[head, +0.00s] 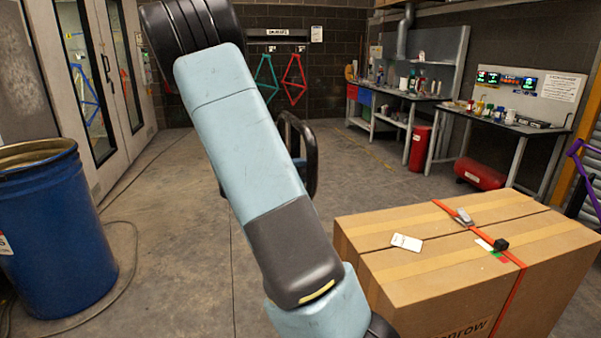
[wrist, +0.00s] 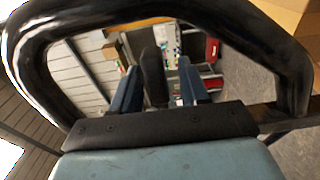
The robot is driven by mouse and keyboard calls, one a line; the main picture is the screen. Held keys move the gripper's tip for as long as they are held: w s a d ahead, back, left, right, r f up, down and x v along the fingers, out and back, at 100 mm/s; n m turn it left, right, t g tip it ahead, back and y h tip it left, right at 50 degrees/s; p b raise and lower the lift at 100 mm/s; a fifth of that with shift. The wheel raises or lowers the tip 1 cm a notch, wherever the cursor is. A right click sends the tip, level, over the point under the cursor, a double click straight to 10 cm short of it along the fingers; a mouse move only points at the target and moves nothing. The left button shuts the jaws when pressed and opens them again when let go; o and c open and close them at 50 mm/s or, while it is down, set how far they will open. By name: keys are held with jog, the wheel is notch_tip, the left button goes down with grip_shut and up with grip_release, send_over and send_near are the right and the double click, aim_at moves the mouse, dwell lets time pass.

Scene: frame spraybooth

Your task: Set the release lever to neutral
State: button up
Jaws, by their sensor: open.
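A large cardboard box (head: 420,275) stands at the lower right, with an orange strap (head: 513,262) round it. A small black block-like piece (head: 501,244), probably the release lever, sits by the strap on the box top, beside white, green and red patches. Its exact setting is too small to tell. A silver buckle (head: 463,217) is farther back on the strap. My gripper (wrist: 159,68) is open, its two blue fingers apart with a dark piece between them that I cannot identify. In the head view my arm mostly hides it; it is left of the box, apart from it.
A white card (head: 407,242) lies on the box top. A blue drum (head: 55,235) stands at the left. Workbenches (head: 520,127), a red cylinder (head: 480,173) and a red bin (head: 419,148) are behind the box.

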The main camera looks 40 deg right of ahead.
jog(key=v, duration=1.4)
jog(key=shift+d, duration=0.1)
